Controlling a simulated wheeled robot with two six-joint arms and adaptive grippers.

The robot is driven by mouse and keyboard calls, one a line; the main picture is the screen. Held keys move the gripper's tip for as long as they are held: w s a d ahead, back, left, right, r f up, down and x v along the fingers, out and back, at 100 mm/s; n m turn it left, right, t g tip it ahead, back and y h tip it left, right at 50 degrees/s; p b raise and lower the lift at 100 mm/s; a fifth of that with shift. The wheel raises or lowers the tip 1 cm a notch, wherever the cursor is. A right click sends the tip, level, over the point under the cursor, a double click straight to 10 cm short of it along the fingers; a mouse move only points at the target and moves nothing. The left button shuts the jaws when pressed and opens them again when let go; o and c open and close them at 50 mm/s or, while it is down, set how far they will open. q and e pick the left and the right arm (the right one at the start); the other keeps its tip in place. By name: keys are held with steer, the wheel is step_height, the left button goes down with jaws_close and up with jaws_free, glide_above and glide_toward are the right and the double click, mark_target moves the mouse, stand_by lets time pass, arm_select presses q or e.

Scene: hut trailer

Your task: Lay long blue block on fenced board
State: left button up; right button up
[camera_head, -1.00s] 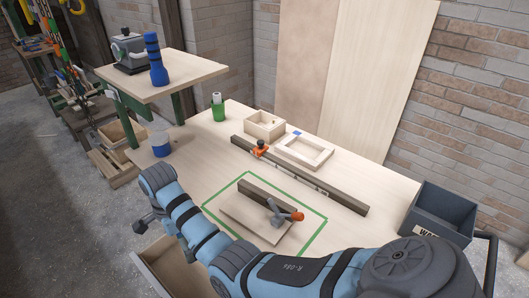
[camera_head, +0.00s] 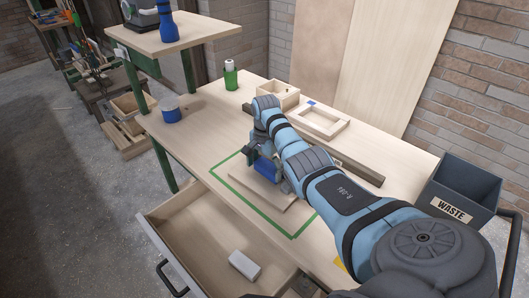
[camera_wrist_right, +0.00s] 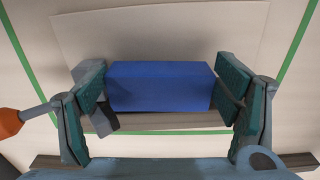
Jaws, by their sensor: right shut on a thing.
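The long blue block (camera_wrist_right: 160,86) is clamped lengthwise between the two pads of my right gripper (camera_wrist_right: 168,94). In the head view, the block (camera_head: 265,168) and my right gripper (camera_head: 263,161) are over the fenced board, partly covered by my arm. The pale board (camera_head: 272,190) lies inside a green outline on the bench. In the wrist view the board (camera_wrist_right: 150,32) extends behind the block, and its dark fence (camera_wrist_right: 165,119) runs along the block's near side. I cannot tell whether the block touches the board. My left gripper is out of view.
An orange-handled clamp (camera_wrist_right: 9,123) shows at the left of the wrist view. A dark rail (camera_head: 358,169), a wooden frame (camera_head: 320,122) and a small box (camera_head: 278,95) stand behind. An open drawer (camera_head: 192,246) holds a white block (camera_head: 244,265). A waste bin (camera_head: 462,190) is at right.

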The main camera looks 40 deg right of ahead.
mark_target(265, 169)
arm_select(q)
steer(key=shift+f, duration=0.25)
arm_select(e)
steer(key=shift+f, duration=0.85)
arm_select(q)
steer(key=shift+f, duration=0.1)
arm_select(e)
steer(key=shift+f, duration=0.15)
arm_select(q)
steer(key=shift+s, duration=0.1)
arm_select(e)
steer(key=o, duration=1.2)
steer(key=shift+a, duration=0.1)
arm_select(q)
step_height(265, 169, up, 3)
steer(key=p, duration=0.2)
steer(key=shift+p, duration=0.35)
arm_select(e)
step_height(265, 169, up, 12)
steer(key=shift+r, duration=0.2)
